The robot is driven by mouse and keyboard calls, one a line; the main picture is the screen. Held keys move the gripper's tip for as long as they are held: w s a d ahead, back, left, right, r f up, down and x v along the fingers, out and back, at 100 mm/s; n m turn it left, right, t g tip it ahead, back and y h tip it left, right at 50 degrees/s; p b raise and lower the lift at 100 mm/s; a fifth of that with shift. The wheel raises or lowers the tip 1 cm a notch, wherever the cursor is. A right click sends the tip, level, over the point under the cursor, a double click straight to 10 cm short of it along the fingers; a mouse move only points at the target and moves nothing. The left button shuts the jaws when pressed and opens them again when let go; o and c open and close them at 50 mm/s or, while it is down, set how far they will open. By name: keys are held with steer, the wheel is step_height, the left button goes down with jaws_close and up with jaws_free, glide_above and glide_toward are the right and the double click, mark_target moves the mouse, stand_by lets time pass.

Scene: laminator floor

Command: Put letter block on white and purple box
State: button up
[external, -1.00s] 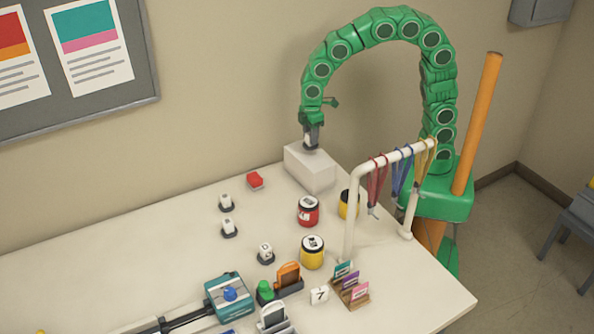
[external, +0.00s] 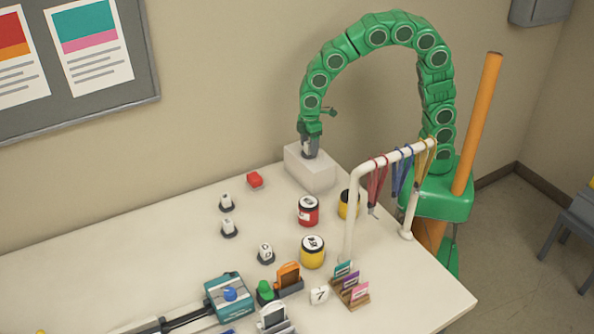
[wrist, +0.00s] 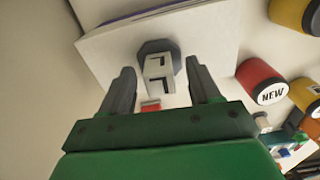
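The letter block (wrist: 160,70) is a pale block with a dark mark, on a dark round base. In the wrist view it appears over the top of the white and purple box (wrist: 98,48), whose purple stripe shows at the top edge. In the external view the box (external: 312,177) looks plain white at the table's back. My gripper (wrist: 162,88) has its two fingers spread on either side of the block, with visible gaps to it. In the external view my gripper (external: 309,151) points down at the box top. Contact between block base and box is hard to confirm.
A red jar (external: 308,211), yellow jar (external: 312,252) and another yellow jar (external: 347,205) stand near the box. A white rack (external: 352,215) with hanging lanyards stands at right. Similar blocks on dark bases (external: 229,228) and a red item (external: 255,181) lie left.

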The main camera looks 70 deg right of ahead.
mark_target(309, 142)
steer(key=shift+r, duration=0.1)
step_height(309, 142, up, 12)
steer(key=s+d+m, duration=0.4)
steer(key=s+d, duration=0.8)
steer(key=s+d+f+m+g, duration=0.1)
steer(key=s+d+m, duration=0.1)
steer(key=s, duration=0.6)
steer(key=s+d+f+m, duration=0.1)
steer(key=s+d+m, duration=0.2)
steer(key=s, duration=0.6)
steer(key=shift+s+d+f+g, duration=0.3)
steer(key=shift+d+f+g, duration=0.1)
steer(key=shift+d, duration=0.7)
